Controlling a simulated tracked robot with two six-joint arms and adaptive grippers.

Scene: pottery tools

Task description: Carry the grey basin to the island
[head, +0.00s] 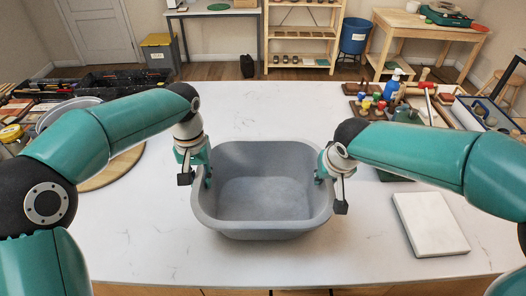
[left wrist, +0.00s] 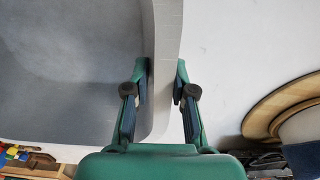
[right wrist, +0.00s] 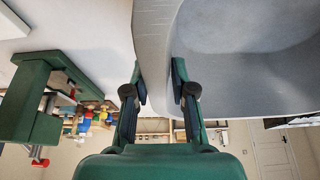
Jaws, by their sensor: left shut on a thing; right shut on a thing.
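The grey basin (head: 265,205) is upright and empty, in the middle of the head view, over the white marble top (head: 125,235) of the island. Whether its base touches the top I cannot tell. My left gripper (head: 199,170) is shut on the basin's left wall; the left wrist view shows that wall (left wrist: 166,60) between the fingers. My right gripper (head: 328,176) is shut on the right wall, which shows between the fingers in the right wrist view (right wrist: 154,50). The basin's underside is hidden.
A white slab (head: 430,224) lies right of the basin. A round wooden board (head: 115,170) is at left, partly behind my arm. Tools, small colored jars (head: 370,103) and a blue bottle (head: 392,86) crowd the right back. The top behind the basin is clear.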

